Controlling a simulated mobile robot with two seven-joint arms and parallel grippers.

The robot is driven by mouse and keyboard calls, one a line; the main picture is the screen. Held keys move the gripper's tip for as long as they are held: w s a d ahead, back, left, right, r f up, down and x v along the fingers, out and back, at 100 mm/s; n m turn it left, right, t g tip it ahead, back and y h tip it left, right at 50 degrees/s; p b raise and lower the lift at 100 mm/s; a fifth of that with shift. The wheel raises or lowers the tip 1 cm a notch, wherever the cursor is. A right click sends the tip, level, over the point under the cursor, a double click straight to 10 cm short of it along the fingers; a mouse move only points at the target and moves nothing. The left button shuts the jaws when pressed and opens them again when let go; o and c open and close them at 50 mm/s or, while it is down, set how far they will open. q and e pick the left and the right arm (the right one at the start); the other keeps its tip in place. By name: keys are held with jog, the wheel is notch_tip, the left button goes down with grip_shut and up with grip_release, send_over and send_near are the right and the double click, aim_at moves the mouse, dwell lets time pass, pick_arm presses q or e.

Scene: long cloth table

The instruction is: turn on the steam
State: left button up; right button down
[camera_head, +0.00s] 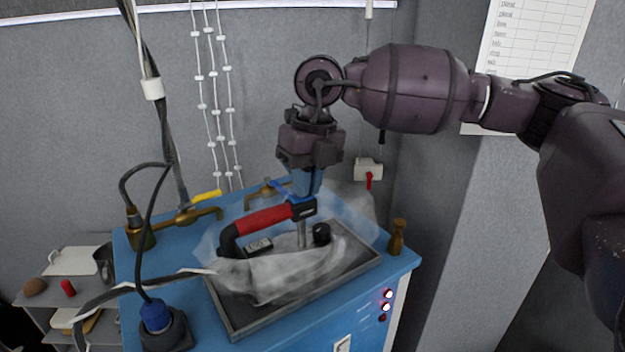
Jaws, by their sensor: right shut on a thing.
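A steam iron (264,220) with a red and black handle stands in a grey tray on a blue cabinet. Its soleplate is blurred by white haze, which also spreads around the handle and behind it. My right gripper (304,196) comes down from above, shut on the front end of the iron's handle. The gripper hides part of that end, so the exact contact is hard to see. A small dark knob (321,234) shows beside the iron's front post. My left gripper is not in view.
The grey tray (362,268) has a raised rim. Brass taps (186,219) stand at the cabinet's back left, and a brass piece (397,237) stands at its right corner. A hose and cables (110,290) run along the left. Lit indicators (387,300) show on the front.

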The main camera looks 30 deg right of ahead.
jog(key=shift+s+a+f, duration=0.15)
jog(key=shift+a+f, duration=0.05)
jog(key=shift+a, duration=0.2)
jog(key=r, duration=0.1)
jog(key=r+p, duration=0.1)
jog(key=r, duration=0.1)
jog(key=r+p, duration=0.1)
jog(key=shift+w+d+r, duration=0.15)
jog(key=shift+w+d, duration=0.1)
jog(key=shift+d, duration=0.1)
notch_tip(320, 180, up, 10)
jog(key=d, duration=0.2)
jog(key=shift+b, duration=0.3)
